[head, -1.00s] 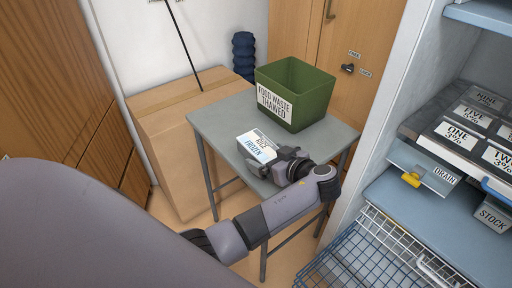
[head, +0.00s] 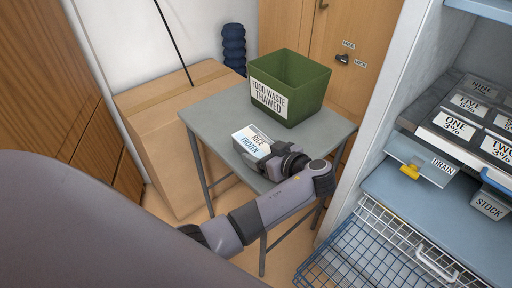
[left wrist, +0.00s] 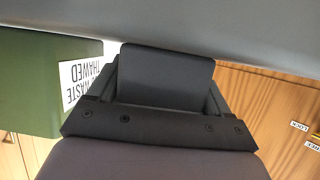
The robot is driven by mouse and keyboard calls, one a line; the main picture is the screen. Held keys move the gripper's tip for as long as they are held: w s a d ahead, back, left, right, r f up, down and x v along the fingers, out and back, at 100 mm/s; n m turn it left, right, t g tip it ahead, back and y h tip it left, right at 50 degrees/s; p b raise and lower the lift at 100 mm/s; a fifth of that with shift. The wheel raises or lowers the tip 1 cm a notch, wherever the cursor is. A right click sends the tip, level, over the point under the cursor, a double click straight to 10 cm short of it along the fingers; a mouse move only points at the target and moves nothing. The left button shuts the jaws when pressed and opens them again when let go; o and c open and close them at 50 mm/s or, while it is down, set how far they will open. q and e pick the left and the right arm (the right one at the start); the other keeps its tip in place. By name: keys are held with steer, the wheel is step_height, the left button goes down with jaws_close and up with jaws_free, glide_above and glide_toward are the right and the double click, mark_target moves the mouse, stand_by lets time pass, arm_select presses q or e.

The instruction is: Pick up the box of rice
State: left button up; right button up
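The box of rice (head: 250,141) is a small white box with blue print, marked "RICE FROZEN". In the head view it lies on the grey table (head: 205,119), in front of the green bin. My left gripper (head: 259,164) is at the near right side of the box and covers part of it. Whether its fingers touch the box or are closed does not show clearly. The left wrist view shows the dark gripper body (left wrist: 165,78) up close, and no box can be made out there. My right gripper is not in view.
A green bin (head: 308,94) marked "FOOD WASTE THAWED" stands at the back of the table; it also shows in the left wrist view (left wrist: 40,85). A cardboard box (head: 155,125) stands left of the table. A blue wire basket (head: 355,255) and shelving are at right.

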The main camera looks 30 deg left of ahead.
mark_target(263, 148)
arm_select(q)
steer(key=c, duration=0.3)
step_height(263, 148, up, 20)
steer(key=p, duration=0.2)
stand_by(0.3)
